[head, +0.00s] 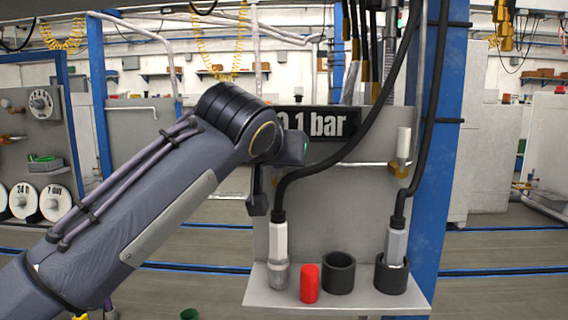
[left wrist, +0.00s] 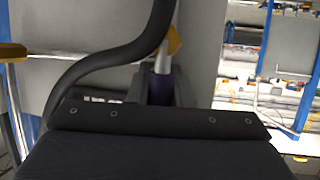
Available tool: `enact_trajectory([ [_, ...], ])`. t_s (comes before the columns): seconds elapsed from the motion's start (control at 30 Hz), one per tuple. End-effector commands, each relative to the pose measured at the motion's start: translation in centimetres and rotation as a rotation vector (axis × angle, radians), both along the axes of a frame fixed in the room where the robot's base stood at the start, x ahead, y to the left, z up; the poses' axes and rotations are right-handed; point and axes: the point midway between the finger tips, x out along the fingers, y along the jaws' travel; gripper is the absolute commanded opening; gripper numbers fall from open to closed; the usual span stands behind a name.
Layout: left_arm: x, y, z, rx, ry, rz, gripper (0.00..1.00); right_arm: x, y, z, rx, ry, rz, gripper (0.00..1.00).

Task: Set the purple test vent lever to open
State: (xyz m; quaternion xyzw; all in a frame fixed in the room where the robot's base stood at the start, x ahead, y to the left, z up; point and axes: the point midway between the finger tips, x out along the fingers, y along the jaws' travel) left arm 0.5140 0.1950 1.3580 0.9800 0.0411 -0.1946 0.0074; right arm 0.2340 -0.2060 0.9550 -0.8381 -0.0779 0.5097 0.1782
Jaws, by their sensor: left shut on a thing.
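My left gripper (head: 258,203) reaches in from the left to the grey panel (head: 345,210), below the black sign reading "1 bar" (head: 335,123), whose left end my arm hides. In the left wrist view, a small piece of the purple test vent lever (left wrist: 158,86) shows between the fingers of my left gripper (left wrist: 159,95), which is shut on it. The lever's full shape and angle are hidden. In the head view my arm and gripper cover the lever. My right gripper is not in view.
A black hose (head: 345,160) curves down just right of my gripper to a grey nozzle (head: 278,240) on the shelf (head: 340,305). A red cylinder (head: 310,284) and a black cup (head: 339,272) stand beside it. A second nozzle (head: 396,246) sits in another cup. A blue post (head: 443,150) stands right.

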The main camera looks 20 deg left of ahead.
Motion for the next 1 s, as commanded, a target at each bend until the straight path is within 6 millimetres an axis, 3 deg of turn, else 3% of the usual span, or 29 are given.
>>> enact_trajectory([
  [0.5, 0.00, 0.05, -0.17, -0.018, -0.001, 0.001, 0.00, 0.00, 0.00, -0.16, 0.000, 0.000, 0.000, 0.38],
  [0.53, 0.00, 0.05, -0.17, -0.018, -0.001, 0.001, 0.21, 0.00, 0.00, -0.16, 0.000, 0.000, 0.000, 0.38],
  [0.67, 0.00, 0.06, -0.13, -0.017, -0.001, 0.001, 0.38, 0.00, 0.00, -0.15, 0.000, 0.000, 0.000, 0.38],
  [1.0, -0.28, 0.02, 0.07, -0.016, -0.004, -0.001, 0.41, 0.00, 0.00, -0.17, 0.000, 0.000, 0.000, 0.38],
])
